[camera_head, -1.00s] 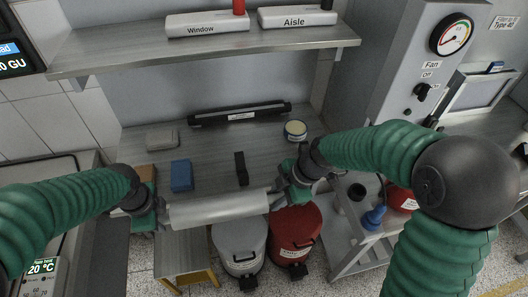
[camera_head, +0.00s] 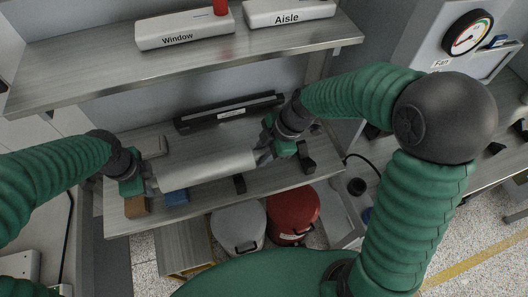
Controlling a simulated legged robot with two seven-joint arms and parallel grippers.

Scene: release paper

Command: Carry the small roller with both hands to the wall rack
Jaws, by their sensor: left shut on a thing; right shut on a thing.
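The small roller (camera_head: 205,169) is a pale grey cylinder, held roughly level across the view over the grey worktop (camera_head: 120,226). My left gripper (camera_head: 146,181) is shut on its left end. My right gripper (camera_head: 265,154) is shut on its right end. The fingertips are small and partly hidden. A long black holder with a white label (camera_head: 205,118) lies along the back of the worktop by the wall, beyond the roller. I cannot tell whether it is the wall rack.
A shelf (camera_head: 90,77) above carries the Window box (camera_head: 182,30) and Aisle box (camera_head: 290,10). Brown (camera_head: 137,208), blue (camera_head: 177,197) and black (camera_head: 239,184) blocks lie near the worktop's front edge. Grey (camera_head: 238,226) and red (camera_head: 296,208) bins stand below.

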